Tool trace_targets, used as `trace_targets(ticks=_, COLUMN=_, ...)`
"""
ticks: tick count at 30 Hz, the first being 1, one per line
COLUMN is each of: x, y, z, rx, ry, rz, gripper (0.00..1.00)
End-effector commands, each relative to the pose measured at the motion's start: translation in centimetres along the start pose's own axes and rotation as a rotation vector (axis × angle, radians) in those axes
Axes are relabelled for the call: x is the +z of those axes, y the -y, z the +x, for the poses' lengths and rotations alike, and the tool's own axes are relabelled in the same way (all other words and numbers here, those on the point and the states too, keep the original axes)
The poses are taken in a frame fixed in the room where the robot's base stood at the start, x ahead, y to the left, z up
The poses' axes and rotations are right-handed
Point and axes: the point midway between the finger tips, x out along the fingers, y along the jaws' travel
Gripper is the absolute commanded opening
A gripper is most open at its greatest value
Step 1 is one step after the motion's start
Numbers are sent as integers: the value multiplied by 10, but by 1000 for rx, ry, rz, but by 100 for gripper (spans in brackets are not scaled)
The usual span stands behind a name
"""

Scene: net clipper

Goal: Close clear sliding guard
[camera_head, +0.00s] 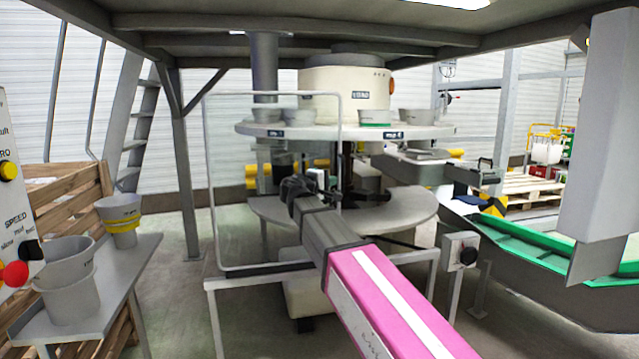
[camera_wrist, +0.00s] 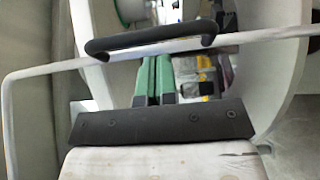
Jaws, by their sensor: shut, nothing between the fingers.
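The clear sliding guard (camera_head: 206,180) is a see-through panel in a thin light-grey frame, standing upright at the front left of the round machine. Its right part lies behind my arm. In the wrist view a pale rail of the guard (camera_wrist: 255,37) crosses the picture, with a black handle (camera_wrist: 150,38) on it. My gripper (camera_head: 293,187) is close to the right part of the guard in the head view. In the wrist view its green fingers (camera_wrist: 154,62) are together and empty, their tips by the rail below the handle. I cannot tell whether they touch it.
The round machine (camera_head: 345,130) has cups on its upper disc and a lower round table (camera_head: 405,212). A shelf (camera_head: 125,262) with grey cups stands at left. A control box (camera_head: 460,250) and green-edged conveyor (camera_head: 540,245) are at right.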

Motion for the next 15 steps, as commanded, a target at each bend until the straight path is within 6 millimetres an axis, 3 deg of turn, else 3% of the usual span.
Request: trace_targets(ticks=15, x=8, y=0, z=8, rx=0, ry=1, rz=0, gripper=0)
